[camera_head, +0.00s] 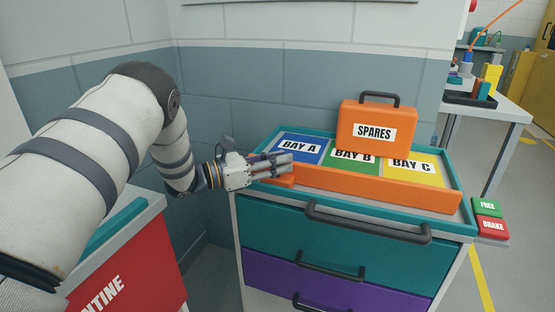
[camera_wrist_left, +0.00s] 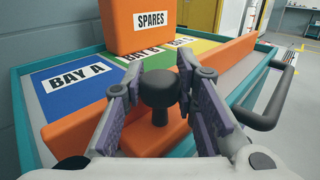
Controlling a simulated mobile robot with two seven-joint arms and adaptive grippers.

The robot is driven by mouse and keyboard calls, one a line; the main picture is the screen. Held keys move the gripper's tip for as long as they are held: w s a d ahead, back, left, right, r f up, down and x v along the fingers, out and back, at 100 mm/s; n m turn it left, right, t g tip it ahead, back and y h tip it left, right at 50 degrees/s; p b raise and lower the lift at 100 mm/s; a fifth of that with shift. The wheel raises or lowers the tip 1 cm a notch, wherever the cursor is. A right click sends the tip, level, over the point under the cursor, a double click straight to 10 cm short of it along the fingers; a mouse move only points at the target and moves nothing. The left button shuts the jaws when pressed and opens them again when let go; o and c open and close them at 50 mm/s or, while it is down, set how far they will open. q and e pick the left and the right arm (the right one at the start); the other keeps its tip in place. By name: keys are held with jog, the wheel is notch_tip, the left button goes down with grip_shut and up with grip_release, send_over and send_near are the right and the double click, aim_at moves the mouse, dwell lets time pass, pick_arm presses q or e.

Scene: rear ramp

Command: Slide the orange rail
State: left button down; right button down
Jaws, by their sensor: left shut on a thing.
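The orange rail (camera_head: 380,190) runs along the front of the cart's top, in front of the three bay panels. It also shows in the left wrist view (camera_wrist_left: 230,62), where a black knob (camera_wrist_left: 159,88) stands on an orange block at the near side. My left gripper (camera_head: 284,164) is at the rail's left end in the head view. In the left wrist view its fingers (camera_wrist_left: 163,92) stand on both sides of the knob and are shut on it. The fingers hide part of the orange block. My right gripper is not in view.
The teal-rimmed cart (camera_head: 463,229) holds BAY A (camera_head: 298,158), BAY B (camera_head: 345,167) and BAY C (camera_head: 425,177). An orange SPARES case (camera_head: 372,116) stands upright behind BAY B. Drawer handles (camera_head: 365,226) stick out in front. FREE (camera_head: 488,206) and BRAKE (camera_head: 490,226) pads sit right.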

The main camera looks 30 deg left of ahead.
pick_arm(q)
jog(key=c, duration=1.3)
grip_release()
jog(key=shift+s+f, duration=0.15)
jog(key=shift+s, duration=0.05)
jog(key=shift+c, duration=0.2)
jog(key=shift+o, duration=0.3)
jog(key=shift+s, duration=0.1)
jog(key=shift+r, duration=0.2)
notch_tip(320, 180, up, 10)
jog(key=shift+f, duration=0.1)
